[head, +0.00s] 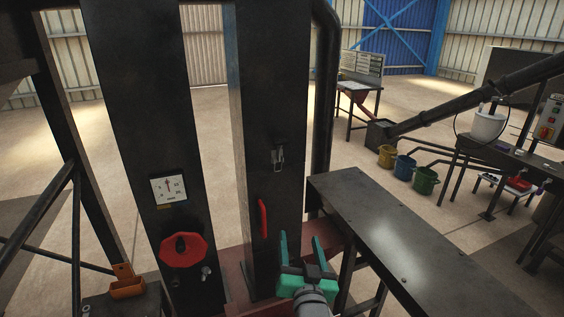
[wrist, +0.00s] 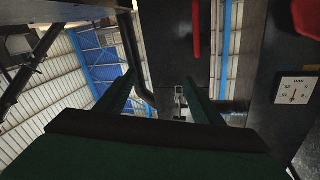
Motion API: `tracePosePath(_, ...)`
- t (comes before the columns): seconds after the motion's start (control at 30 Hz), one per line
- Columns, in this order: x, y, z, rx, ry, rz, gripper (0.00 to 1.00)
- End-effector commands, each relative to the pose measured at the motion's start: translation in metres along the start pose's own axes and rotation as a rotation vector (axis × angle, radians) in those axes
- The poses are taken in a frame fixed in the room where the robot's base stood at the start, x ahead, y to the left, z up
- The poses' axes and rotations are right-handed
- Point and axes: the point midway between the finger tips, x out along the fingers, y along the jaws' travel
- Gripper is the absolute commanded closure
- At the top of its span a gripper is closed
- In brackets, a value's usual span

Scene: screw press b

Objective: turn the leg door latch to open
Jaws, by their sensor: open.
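The dark press leg (head: 272,90) stands upright in the middle of the head view. A small metal latch (head: 278,158) sits on its face, and a red bar handle (head: 263,218) is lower down. My gripper (head: 300,246), with green fingers, is open and empty. In the head view it is below the latch and right of the red handle. In the wrist view the latch (wrist: 180,98) shows beside the right fingertip of my gripper (wrist: 160,82), with no clear contact. The red handle (wrist: 193,28) shows at the top there.
A second dark column (head: 150,110) at left carries a gauge (head: 168,190) and a red handwheel (head: 183,249). A dark bench (head: 410,240) lies right of my gripper. A black pipe (head: 325,100) runs beside the leg. Buckets (head: 406,167) stand on open floor behind.

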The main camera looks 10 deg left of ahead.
Motion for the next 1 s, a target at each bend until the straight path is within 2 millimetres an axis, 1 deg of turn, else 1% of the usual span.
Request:
tracePosePath(0.03,0.009,-0.006,-0.021,-0.013,0.008,-0.017,0.39)
tracePosePath(0.17,0.027,-0.025,-0.065,-0.044,0.005,-0.060,0.39)
tracePosePath(0.2,0.031,-0.033,-0.079,-0.056,0.003,-0.075,0.39)
tracePosePath(0.3,0.040,-0.050,-0.110,-0.088,-0.004,-0.104,0.39)
tracePosePath(0.4,0.044,-0.062,-0.139,-0.117,-0.009,-0.124,0.39)
tracePosePath(0.5,0.046,-0.069,-0.162,-0.142,-0.014,-0.133,0.39)
tracePosePath(0.6,0.047,-0.073,-0.176,-0.159,-0.019,-0.138,0.39)
tracePosePath(0.7,0.047,-0.076,-0.184,-0.169,-0.022,-0.139,0.39)
tracePosePath(0.77,0.049,-0.076,-0.185,-0.171,-0.023,-0.139,0.39)
tracePosePath(0.87,0.057,-0.077,-0.186,-0.172,-0.024,-0.140,0.39)
tracePosePath(1.0,0.077,-0.080,-0.184,-0.172,-0.025,-0.139,0.39)
